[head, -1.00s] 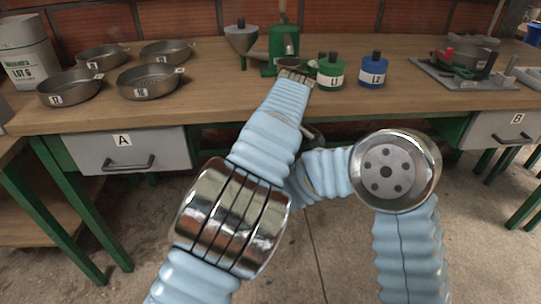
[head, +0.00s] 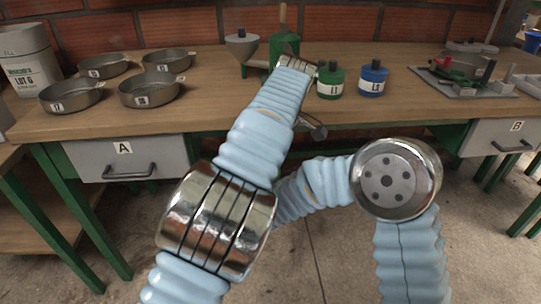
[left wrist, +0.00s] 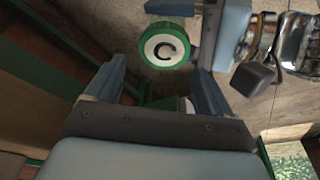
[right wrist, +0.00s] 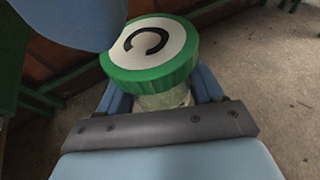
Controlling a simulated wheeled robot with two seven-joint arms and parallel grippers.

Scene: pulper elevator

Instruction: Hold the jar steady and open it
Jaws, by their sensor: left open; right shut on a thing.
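The jar has a green screw lid with a white disc marked C and a pale body. It is seen in the right wrist view (right wrist: 150,50) between the fingers of my right gripper (right wrist: 162,92), which is shut on the jar body below the lid. In the left wrist view the lid (left wrist: 167,49) lies just beyond the fingertips of my left gripper (left wrist: 155,75), which is open and empty. The lid is on the jar. Part of my right gripper (left wrist: 228,35) shows beside the jar there. In the head view my arms hide the jar and both gripping ends.
The workbench (head: 230,95) stands ahead, with drawers A (head: 125,158) and B (head: 505,138) in its front. On it are several grey pans (head: 150,88), a green jar L1 (head: 330,82), a blue jar L2 (head: 373,80) and a fixture (head: 460,78). Open floor lies in front.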

